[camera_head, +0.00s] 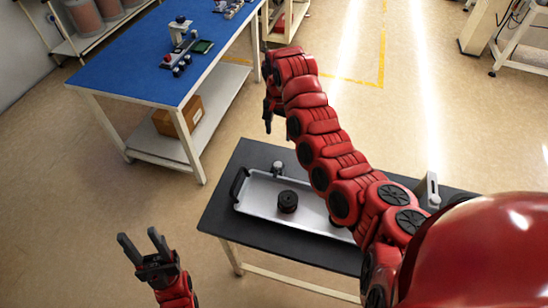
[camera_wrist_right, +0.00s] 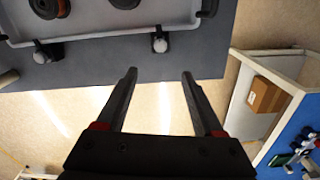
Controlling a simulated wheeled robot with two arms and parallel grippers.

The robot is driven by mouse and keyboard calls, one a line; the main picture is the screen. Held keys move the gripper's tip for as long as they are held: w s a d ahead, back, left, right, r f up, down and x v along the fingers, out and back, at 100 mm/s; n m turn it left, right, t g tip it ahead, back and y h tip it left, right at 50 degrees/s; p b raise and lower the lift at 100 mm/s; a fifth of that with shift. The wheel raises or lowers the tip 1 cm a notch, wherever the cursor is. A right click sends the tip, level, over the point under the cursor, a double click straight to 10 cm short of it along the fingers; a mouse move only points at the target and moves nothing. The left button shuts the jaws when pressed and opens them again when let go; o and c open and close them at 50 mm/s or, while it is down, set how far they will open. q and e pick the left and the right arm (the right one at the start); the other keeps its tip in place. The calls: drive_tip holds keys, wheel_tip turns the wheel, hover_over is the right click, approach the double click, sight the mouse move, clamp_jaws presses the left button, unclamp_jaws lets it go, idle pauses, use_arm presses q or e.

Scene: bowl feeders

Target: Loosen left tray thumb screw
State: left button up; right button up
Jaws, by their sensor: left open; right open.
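A silver tray (camera_head: 262,206) lies on a dark table and shows at the top of the right wrist view (camera_wrist_right: 95,32). The left tray thumb screw (camera_head: 278,166) is a small knob on the tray's far long edge; it also shows in the right wrist view (camera_wrist_right: 160,43). A second knob (camera_wrist_right: 43,54) sits along the same edge; my right arm hides that part in the head view. My right gripper (camera_wrist_right: 158,74) is open and empty, apart from the screw and beyond the table's far edge. My left gripper (camera_head: 139,240) is open and empty, left of the table.
A black round part (camera_head: 287,202) lies in the tray. A black handle (camera_head: 239,186) rises at the tray's left end. The dark tabletop (camera_head: 222,210) has bare room around the tray's left end. A blue-topped table (camera_head: 137,71) with small parts stands behind to the left.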

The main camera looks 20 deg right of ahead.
drive_tip(key=b, duration=0.2)
hover_over(278, 164)
wheel_tip(278, 164, down, 5)
wheel_tip(278, 164, down, 9)
drive_tip(key=p, duration=0.2)
drive_tip(key=shift+s+r+p, duration=0.15)
drive_tip(key=shift+p, duration=0.25)
drive_tip(key=shift+f, duration=1.25)
clamp_jaws()
